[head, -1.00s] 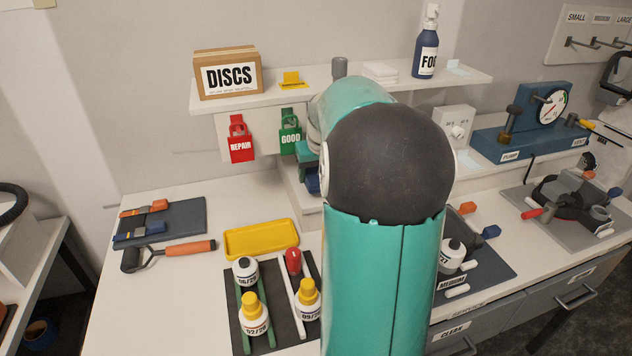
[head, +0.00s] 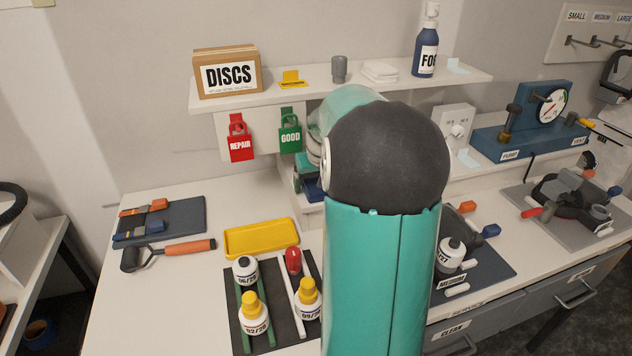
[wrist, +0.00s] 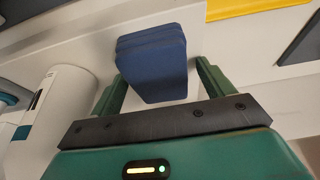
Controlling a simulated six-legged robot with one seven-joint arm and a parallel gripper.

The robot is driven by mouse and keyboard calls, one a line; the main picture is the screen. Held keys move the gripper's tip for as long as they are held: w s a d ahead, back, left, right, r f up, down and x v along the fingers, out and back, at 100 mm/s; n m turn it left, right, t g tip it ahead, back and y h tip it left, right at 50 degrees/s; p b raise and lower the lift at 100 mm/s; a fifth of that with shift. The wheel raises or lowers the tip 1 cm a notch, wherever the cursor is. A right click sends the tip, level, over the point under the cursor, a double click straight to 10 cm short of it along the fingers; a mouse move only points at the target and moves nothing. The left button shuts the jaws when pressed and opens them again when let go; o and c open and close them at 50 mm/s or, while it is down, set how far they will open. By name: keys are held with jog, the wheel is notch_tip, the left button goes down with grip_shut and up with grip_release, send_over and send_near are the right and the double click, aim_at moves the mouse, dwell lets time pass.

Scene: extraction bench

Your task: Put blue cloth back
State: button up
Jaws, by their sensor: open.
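The blue cloth (wrist: 155,60) is a thick folded block in the wrist view. It lies between and just beyond the two green fingers of my gripper (wrist: 162,75). The fingers are apart, with a visible gap on the right side of the cloth; on the left the finger is close to it, and I cannot tell if they touch. In the head view a small dark blue part of the cloth (head: 313,190) shows under the shelf, beside my arm. My arm hides most of that spot and the gripper itself.
A yellow tray (head: 261,239) lies left of my arm, behind a dark mat with several bottles (head: 254,314). White cloths (head: 380,72) and a blue spray bottle (head: 426,48) stand on the shelf (head: 300,92). Red (head: 241,140) and green (head: 290,133) tags hang below it.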

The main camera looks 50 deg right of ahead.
jog(key=v, duration=1.2)
jog(key=s+a+r+n+t, duration=0.1)
jog(key=a, duration=1)
jog(key=s+a+r+n, duration=0.1)
jog(key=a+n, duration=0.1)
jog(key=a, duration=0.8)
jog(key=s+a+f+n+y, duration=0.1)
jog(key=s+a+f, duration=0.2)
jog(key=s+a, duration=0.2)
jog(key=s+a+f+n+t, duration=0.1)
jog(key=s+a, duration=0.4)
jog(key=a, duration=0.5)
jog(key=shift+s+f+n+y, duration=0.4)
jog(key=shift+f, duration=0.45)
